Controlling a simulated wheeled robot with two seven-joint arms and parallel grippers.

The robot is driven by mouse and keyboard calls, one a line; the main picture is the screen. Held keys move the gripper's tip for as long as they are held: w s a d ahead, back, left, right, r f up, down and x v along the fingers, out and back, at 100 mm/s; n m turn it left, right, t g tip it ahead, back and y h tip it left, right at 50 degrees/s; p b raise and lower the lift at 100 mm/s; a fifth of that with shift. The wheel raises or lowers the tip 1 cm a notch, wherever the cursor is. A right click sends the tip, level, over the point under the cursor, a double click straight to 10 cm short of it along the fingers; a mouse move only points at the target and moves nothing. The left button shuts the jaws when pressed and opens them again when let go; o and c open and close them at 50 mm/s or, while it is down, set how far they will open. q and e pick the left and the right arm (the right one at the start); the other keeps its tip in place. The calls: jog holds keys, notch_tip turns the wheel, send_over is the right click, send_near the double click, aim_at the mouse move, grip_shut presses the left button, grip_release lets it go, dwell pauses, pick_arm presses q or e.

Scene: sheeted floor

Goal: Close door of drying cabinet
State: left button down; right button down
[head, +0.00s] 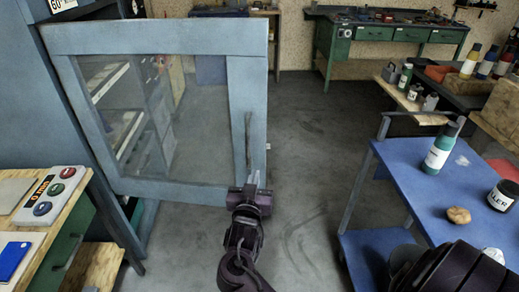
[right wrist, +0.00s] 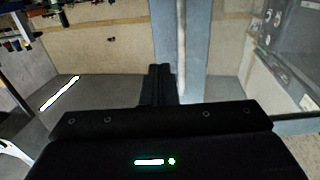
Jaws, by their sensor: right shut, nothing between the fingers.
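The blue-grey door (head: 160,38) of the drying cabinet (head: 25,95) stands open in the head view, swung out to the right from the cabinet. It has a large clear window and a thin vertical handle (head: 248,135) on its right frame. My right gripper (head: 253,178) is shut and empty at the door's lower right corner, near the handle's lower end. In the right wrist view the shut fingers (right wrist: 158,85) are beside the door frame (right wrist: 198,40) and the pale handle bar (right wrist: 181,45). I cannot tell whether they touch. My left gripper is out of view.
A wooden-topped bench (head: 75,205) with a button box (head: 50,194) stands at the lower left, close to the door. A blue cart (head: 420,180) with a bottle (head: 440,148) stands at the right. Grey floor (head: 310,180) between door and cart is clear.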

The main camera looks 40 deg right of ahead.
aim_at(260, 144)
jog(key=p+x, duration=0.2)
jog(key=x, duration=0.9)
jog(key=shift+w, duration=0.3)
jog(key=shift+w+d+f, duration=0.1)
jog(key=shift+w+d, duration=0.4)
jog(key=shift+w, duration=0.05)
